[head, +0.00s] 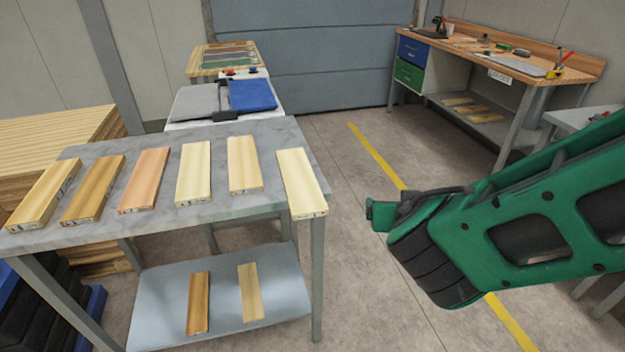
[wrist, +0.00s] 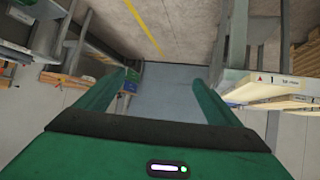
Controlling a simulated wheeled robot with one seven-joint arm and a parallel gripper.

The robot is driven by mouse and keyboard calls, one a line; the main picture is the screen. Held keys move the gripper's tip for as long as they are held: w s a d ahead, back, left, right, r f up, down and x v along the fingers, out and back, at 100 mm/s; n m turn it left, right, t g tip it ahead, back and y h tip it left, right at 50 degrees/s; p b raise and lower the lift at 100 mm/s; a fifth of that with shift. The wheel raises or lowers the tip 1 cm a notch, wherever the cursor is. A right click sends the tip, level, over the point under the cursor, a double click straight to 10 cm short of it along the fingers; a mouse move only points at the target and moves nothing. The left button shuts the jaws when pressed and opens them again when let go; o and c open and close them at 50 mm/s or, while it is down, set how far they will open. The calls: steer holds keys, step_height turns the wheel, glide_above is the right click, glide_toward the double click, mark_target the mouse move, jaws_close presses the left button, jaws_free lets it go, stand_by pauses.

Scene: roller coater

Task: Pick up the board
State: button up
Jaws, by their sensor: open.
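Several flat wooden boards lie side by side on the grey table (head: 235,205) in the head view. The rightmost is a pale board (head: 302,180), whose near end reaches the table's front edge. To its left are a light tan board (head: 244,165), a cream board (head: 194,172), a reddish board (head: 147,178) and two yellowish boards (head: 93,187) (head: 45,193). My gripper (head: 378,214) is right of the table, apart from the boards. In the wrist view my gripper (wrist: 164,82) is open and empty; a labelled board end (wrist: 268,80) shows at right, outside the fingers.
Two more boards (head: 199,302) (head: 251,291) lie on the table's lower shelf (head: 160,300). A workbench (head: 500,62) with tools stands at back right. A stack of planks (head: 50,135) is at left. Floor (head: 350,260) right of the table is clear, with a yellow line.

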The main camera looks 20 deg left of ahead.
mark_target(306, 195)
steer(key=s+a+n+y, duration=0.2)
steer(key=s+a+y, duration=0.15)
steer(key=a, duration=0.45)
steer(key=s+a+n+y, duration=0.2)
steer(key=s+a, duration=0.2)
steer(key=a, duration=0.4)
steer(key=x, duration=0.3)
steer(key=shift+w+a, duration=0.15)
steer(key=shift+w, duration=0.1)
steer(key=shift+x, duration=3.2)
steer(key=shift+w+r, duration=0.1)
steer(key=shift+r, duration=0.05)
steer(key=shift+c, duration=0.4)
steer(key=c, duration=1.3)
